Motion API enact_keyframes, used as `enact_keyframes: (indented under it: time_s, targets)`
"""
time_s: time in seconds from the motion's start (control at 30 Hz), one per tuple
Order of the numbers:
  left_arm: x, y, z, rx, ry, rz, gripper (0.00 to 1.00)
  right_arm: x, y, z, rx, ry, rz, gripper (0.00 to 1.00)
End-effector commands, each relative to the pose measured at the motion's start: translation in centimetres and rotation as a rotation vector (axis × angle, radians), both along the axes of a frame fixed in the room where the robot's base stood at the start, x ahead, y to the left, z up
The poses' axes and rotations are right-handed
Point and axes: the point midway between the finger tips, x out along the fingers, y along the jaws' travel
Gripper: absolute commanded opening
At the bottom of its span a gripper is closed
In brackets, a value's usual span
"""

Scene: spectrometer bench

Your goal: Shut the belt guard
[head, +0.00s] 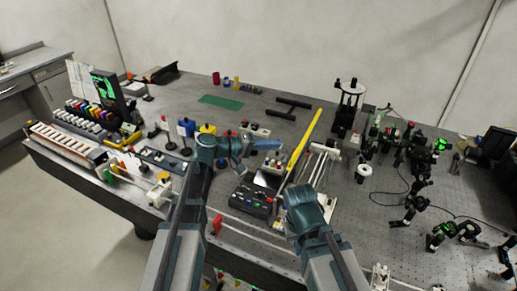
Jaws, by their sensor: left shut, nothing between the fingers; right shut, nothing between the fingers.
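A long yellow bar (304,140), which looks like the belt guard, runs slantwise away from me across the middle of the bench. Pale rails (322,165) lie along its right side. Whether it stands open or shut is too small to tell. My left gripper (267,145) is shut and empty, pointing right, just left of the yellow bar in the picture; I cannot tell if they touch. My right gripper (300,204) is shut and empty, nearer to me, below the near end of the bar. Its fingertips are mostly hidden by its own body.
A dark control box (252,200) sits between my arms. Bottles and small stands crowd the left of the bench (215,110). Optics mounts and cables fill the right side, with a white-topped stand (348,100) at the back. A green mat (220,102) lies at the back left.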

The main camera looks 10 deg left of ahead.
Motion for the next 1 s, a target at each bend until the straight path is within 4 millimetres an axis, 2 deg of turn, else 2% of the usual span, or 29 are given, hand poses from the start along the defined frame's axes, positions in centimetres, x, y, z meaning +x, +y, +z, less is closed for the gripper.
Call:
enact_keyframes:
  time_s: [0.1, 0.3, 0.8, 1.0]
  targets:
    - [-0.5, -1.8, -0.9, 0.0, 0.001, -0.002, 0.0, 0.0, 0.0, -0.9, 0.0, 0.0, 0.002, 0.0]
    - [-1.0, -3.4, -1.4, 0.001, 0.0, -0.001, 0.0, 0.0, 0.0, -1.4, 0.0, 0.0, 0.002, 0.0]
    - [-1.1, -3.9, -1.4, 0.002, 0.0, -0.001, 0.0, 0.0, 0.0, -1.4, 0.0, 0.0, 0.002, 0.0]
    - [-1.4, -4.8, -1.3, 0.04, -0.011, -0.001, 0.0, 0.0, 0.0, -0.6, 0.0, 0.0, 0.001, 0.0]
